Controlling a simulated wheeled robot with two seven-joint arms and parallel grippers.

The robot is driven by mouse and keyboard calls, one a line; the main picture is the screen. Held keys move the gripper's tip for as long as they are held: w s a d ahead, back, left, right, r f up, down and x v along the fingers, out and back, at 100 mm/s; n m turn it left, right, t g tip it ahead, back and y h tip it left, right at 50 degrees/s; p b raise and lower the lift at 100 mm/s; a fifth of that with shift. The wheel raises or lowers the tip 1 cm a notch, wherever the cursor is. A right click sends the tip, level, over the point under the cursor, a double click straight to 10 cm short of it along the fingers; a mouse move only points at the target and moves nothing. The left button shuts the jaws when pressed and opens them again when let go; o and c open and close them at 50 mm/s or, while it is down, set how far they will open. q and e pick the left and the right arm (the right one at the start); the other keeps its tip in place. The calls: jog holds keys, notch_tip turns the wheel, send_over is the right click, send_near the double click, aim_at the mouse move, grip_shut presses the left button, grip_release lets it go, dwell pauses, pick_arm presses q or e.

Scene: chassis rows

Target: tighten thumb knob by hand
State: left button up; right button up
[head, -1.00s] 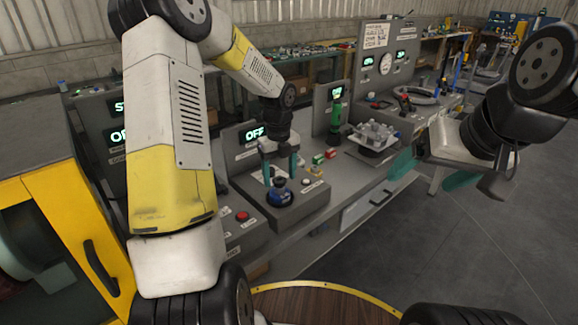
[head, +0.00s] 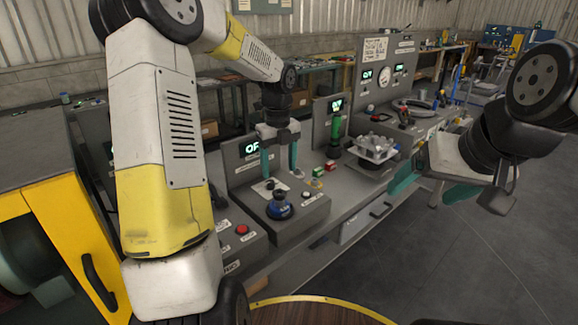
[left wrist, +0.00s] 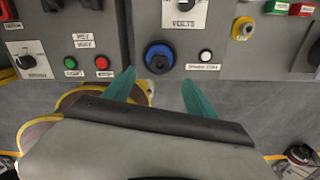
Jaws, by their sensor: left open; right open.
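The blue knob (head: 279,207) with a dark top stands on the sloped grey front of a console. In the left wrist view the blue round knob (left wrist: 158,57) lies just beyond my open fingers, roughly centred between them. My left gripper (head: 280,171) is open and empty, its teal fingers pointing down above and behind the knob in the picture. They appear apart from it. My right gripper (head: 432,190) is open and empty, off to the right of the consoles.
A red button (head: 241,230) sits on the console to the left. A small white button (left wrist: 206,56) is beside the knob. A green handle (head: 335,128) and a grey part on a stand (head: 375,150) are to the right. Open floor (head: 440,265) lies at the right front.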

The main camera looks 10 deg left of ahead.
aim_at(280, 194)
pick_arm(q)
jog(key=m, duration=0.2)
jog(key=shift+s+f+m, duration=0.1)
jog(key=shift+f+m, duration=0.25)
jog(key=shift+m, duration=0.05)
jog(key=m, duration=0.3)
jog(key=shift+f, duration=3.75)
jog(key=c, duration=1.3)
jog(key=o, duration=0.5)
jog(key=c, duration=0.5)
jog(key=m, duration=0.6)
